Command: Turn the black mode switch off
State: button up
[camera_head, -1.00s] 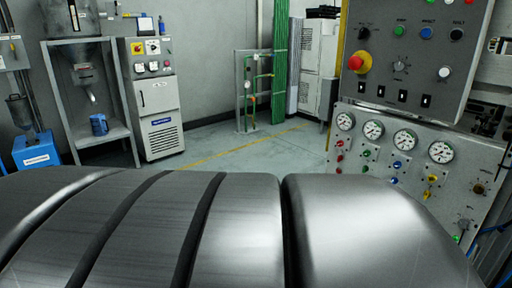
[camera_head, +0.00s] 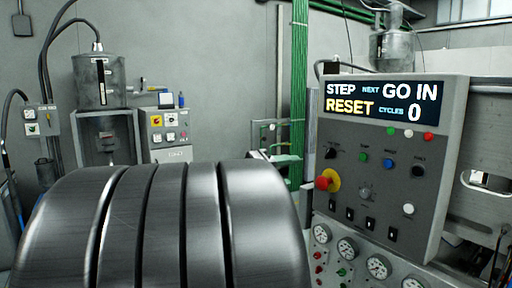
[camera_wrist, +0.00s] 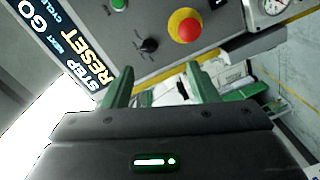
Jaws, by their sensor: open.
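A black rotary switch (camera_head: 330,153) sits at the left of the grey control panel, above the red mushroom button on its yellow ring (camera_head: 328,180). In the wrist view the same black switch (camera_wrist: 149,46) shows as a pointed knob beside the red button (camera_wrist: 186,27). Its label is too small to read. My gripper (camera_wrist: 158,82) is open and empty, with its two green fingers apart. The switch lies beyond the fingertips, and no contact shows. My gripper is not visible in the head view.
A display (camera_head: 384,103) reading STEP, RESET and GO IN tops the panel. Green, blue and black buttons sit beside the switch, with toggles and gauges (camera_head: 378,266) below. My arm's large dark segments fill the lower left. A hopper machine (camera_head: 100,85) stands at the back left.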

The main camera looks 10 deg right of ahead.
aim_at(327, 154)
jog(key=x, duration=0.4)
jog(key=r+p+x, duration=0.1)
jog(key=x, duration=0.4)
jog(key=w+r+p+x, duration=0.1)
jog(key=x, duration=0.3)
jog(key=shift+d+r, duration=0.15)
jog(key=shift+r, duration=0.1)
jog(key=c, duration=1)
